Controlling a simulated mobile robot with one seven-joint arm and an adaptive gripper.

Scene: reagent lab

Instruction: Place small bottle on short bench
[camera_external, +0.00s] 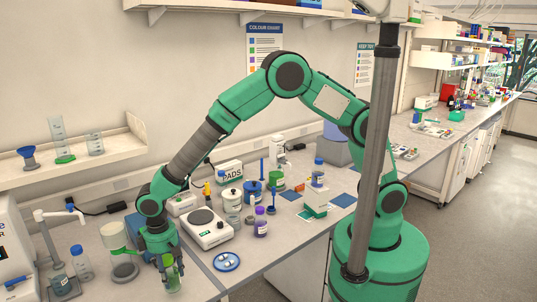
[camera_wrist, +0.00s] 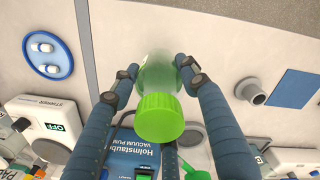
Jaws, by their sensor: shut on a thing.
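A small clear bottle with a green cap is held upright between my gripper's fingers; its body shows in the external view (camera_external: 173,281), and its cap fills the middle of the wrist view (camera_wrist: 159,117). My gripper (camera_external: 170,268) is shut on it, with blue fingers on both sides in the wrist view (camera_wrist: 158,78). The bottle is low over the front left worktop (camera_external: 195,290); I cannot tell whether its base touches. A seam divides this worktop from the longer one to the right. I cannot tell for sure which is the short bench.
A blue dish with white pieces (camera_external: 227,261) lies right of the seam, before a white stirrer plate (camera_external: 207,229). A vacuum pump box (camera_wrist: 125,152) is close behind my gripper. A grey stand (camera_external: 125,270) and a capped bottle (camera_external: 81,262) are to the left.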

